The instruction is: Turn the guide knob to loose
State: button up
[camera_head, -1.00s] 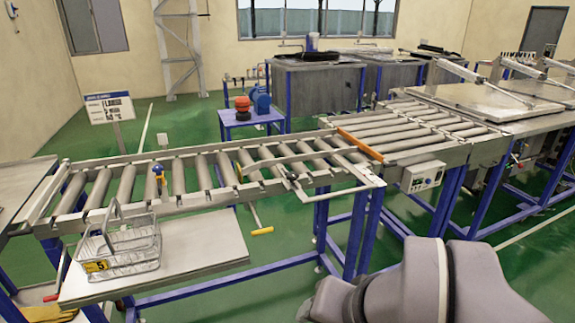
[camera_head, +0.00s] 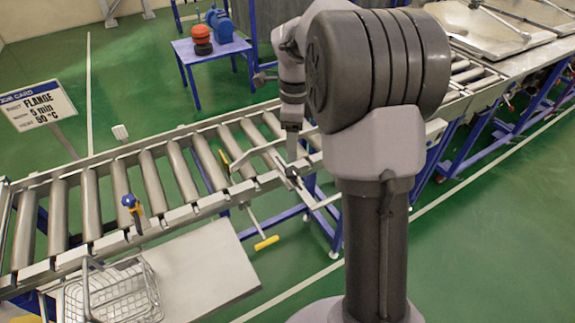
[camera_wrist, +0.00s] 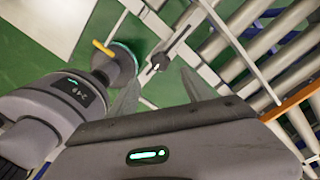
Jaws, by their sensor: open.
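A dark knob (camera_head: 291,171) with a pale mark sits on the near rail of the roller conveyor, where thin guide bars meet. I take it as the guide knob. It also shows in the wrist view (camera_wrist: 159,62), just beyond the fingertips. My gripper (camera_wrist: 160,88) is open, with its two grey fingers apart and nothing between them. In the head view my gripper (camera_head: 291,150) is above and close to the knob, partly hidden by my arm. I cannot tell whether it touches. The knob's setting is too small to read.
The roller conveyor (camera_head: 185,170) runs across the view. A blue-topped knob (camera_head: 129,201) stands farther left on its near rail. A yellow-handled lever (camera_head: 266,243) hangs below. A wire basket (camera_head: 125,290) rests on the lower shelf (camera_head: 205,265). Green floor is open at right.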

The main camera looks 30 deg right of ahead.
aim_at(292, 171)
notch_tip(292, 171, down, 9)
jog(key=shift+a+f+b, duration=0.1)
jog(key=shift+b, duration=1.15)
grip_shut()
